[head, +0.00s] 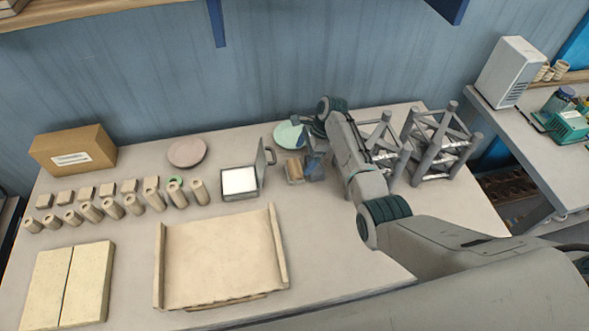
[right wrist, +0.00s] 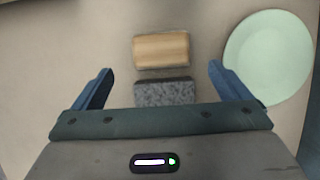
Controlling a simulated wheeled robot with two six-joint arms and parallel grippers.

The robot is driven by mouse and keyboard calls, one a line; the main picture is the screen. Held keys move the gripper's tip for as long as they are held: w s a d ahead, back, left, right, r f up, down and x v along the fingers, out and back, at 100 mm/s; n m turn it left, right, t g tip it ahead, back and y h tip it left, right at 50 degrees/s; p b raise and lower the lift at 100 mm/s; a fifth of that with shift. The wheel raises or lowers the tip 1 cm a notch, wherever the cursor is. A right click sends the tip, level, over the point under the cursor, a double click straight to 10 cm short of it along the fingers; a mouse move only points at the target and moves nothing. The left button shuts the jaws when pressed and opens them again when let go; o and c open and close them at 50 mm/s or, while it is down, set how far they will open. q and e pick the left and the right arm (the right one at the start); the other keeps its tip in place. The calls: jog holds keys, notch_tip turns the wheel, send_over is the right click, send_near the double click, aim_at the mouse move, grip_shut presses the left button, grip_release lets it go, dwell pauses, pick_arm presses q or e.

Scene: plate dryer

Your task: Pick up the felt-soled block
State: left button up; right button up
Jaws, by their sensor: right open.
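A tan wooden block (right wrist: 161,49) lies just beyond my right gripper (right wrist: 160,72) in the right wrist view. A grey speckled, felt-like piece (right wrist: 165,93) lies nearer, between the two blue fingers. A narrow strip parts the two; I cannot tell whether they are joined. The gripper is open and empty, one finger on each side, not touching either piece. In the head view the wooden block (head: 294,168) shows just left of my right gripper (head: 313,172), near the back of the table. The gripper hides part of that spot. My left gripper is not in view.
A pale green plate (right wrist: 268,57) lies right of the wooden block. A metal box with an open lid (head: 240,193) stands left of it. Grey truss racks (head: 438,145) stand to the right. A wide tan tray (head: 220,260) lies in front, with several cylinders and small blocks at left.

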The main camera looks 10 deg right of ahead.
aim_at(295, 166)
jog(key=shift+a+f, duration=0.25)
jog(key=shift+f, duration=0.2)
jog(key=shift+w+a+f, duration=0.1)
jog(key=shift+f, duration=0.2)
jog(key=shift+w+a+f, duration=0.1)
jog(key=shift+f, duration=0.2)
jog(key=b+x, duration=0.2)
jog(key=b, duration=0.1)
jog(key=shift+a+f, duration=0.3)
jog(key=shift+a, duration=0.05)
jog(key=shift+b+x, duration=0.8)
jog(key=shift+b, duration=0.05)
jog(key=shift+a+f, duration=0.1)
jog(key=shift+a, duration=0.1)
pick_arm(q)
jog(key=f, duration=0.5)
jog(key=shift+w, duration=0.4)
